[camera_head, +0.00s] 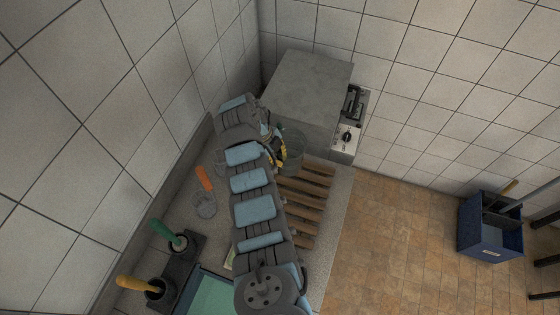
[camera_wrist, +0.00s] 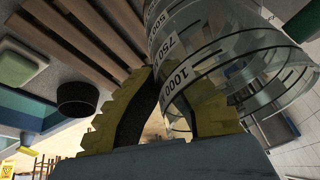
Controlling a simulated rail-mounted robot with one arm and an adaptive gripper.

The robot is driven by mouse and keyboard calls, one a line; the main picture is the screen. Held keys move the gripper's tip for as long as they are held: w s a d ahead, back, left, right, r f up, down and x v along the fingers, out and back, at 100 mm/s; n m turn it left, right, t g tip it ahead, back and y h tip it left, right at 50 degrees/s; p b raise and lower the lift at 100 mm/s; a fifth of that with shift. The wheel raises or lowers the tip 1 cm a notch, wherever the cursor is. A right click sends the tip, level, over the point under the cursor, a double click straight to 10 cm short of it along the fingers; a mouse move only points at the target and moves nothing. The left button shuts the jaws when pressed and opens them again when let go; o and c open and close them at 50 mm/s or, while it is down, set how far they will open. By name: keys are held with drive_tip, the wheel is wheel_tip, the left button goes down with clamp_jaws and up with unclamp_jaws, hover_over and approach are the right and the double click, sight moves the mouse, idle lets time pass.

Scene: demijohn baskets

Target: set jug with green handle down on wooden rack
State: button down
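The clear glass jug (camera_head: 295,146) is by the far end of the wooden rack (camera_head: 311,200), close to the grey box; a bit of its green handle (camera_head: 280,128) shows behind my arm. My gripper (camera_head: 280,152) is at the jug's left side. In the wrist view, the jug (camera_wrist: 225,45) is tilted and shows printed volume marks. The yellow fingers (camera_wrist: 150,80) come together at its wall, with the right finger seen through the glass; they appear shut on it. The rack's slats (camera_wrist: 95,35) lie behind. Whether the jug touches the rack cannot be told.
A grey box appliance (camera_head: 305,90) stands behind the rack. A dark holder (camera_head: 181,265) with green and yellow handles and a teal basin (camera_head: 212,294) are nearer. A blue crate (camera_head: 490,230) is on the floor.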

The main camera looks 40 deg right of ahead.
sight(280, 154)
drive_tip(key=shift+f+b, duration=2.3)
drive_tip(key=shift+f, duration=0.45)
drive_tip(key=shift+f+b, duration=0.55)
drive_tip(key=shift+b, duration=0.15)
drive_tip(key=c, duration=1.2)
unclamp_jaws()
drive_tip(key=shift+o, duration=0.2)
drive_tip(key=shift+r, duration=5)
